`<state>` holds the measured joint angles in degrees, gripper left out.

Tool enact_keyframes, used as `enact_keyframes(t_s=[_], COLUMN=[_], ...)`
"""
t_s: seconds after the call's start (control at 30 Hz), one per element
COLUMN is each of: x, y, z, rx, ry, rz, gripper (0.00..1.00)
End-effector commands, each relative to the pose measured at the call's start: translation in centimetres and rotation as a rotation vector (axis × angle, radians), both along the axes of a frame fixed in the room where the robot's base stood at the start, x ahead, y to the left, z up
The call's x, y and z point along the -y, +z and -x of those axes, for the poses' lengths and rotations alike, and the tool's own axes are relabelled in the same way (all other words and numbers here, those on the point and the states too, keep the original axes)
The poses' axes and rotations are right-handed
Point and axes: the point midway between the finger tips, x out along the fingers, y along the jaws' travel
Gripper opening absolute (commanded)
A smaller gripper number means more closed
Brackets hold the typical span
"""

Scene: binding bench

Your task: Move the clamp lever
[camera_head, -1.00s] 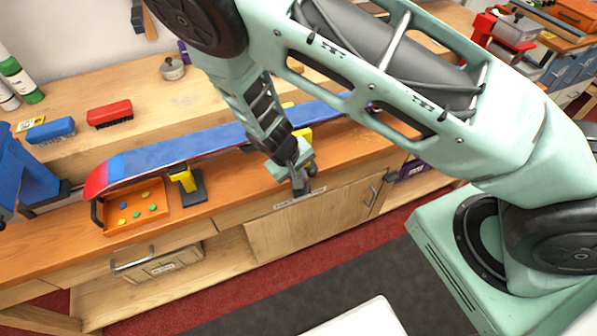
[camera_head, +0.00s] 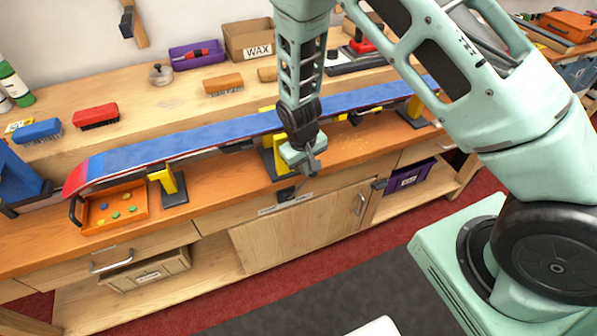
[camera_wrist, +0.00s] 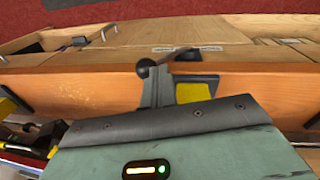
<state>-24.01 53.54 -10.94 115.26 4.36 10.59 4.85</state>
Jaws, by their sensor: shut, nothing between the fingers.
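My gripper (camera_head: 312,168) is shut and empty, pointing down at the bench's front edge, beside the middle yellow-and-black clamp stand (camera_head: 270,160). In the wrist view a dark lever with a round knob (camera_wrist: 146,68) shows just beyond my grey fingers (camera_wrist: 157,90). I cannot tell whether they touch it. The stand's yellow face also shows in the wrist view (camera_wrist: 193,92), beside the fingers. In the head view the lever is hard to make out behind my gripper. A blue ski with a red tip (camera_head: 200,142) lies across the stands.
Other yellow stands are at left (camera_head: 170,184) and right (camera_head: 415,110). An orange tray (camera_head: 140,213) with coloured pieces lies at left. Brushes, a purple tray (camera_head: 196,55) and a wax box (camera_head: 248,42) stand behind the ski. Open floor lies in front of the cabinet (camera_head: 300,235).

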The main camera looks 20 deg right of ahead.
Motion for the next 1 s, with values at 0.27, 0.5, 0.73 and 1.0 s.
enact_keyframes(t_s=[0.27,0.5,0.73,1.0], x=[1.8,2.4,2.6,2.6], y=[-0.6,-0.8,-0.9,-0.6], z=[0.0,0.1,0.1,0.1], rx=[-0.001,-0.003,-0.004,-0.004], ry=[-0.001,-0.001,-0.004,-0.006], rz=[0.000,0.002,0.005,0.006], gripper=[0.00,0.00,0.00,0.00])
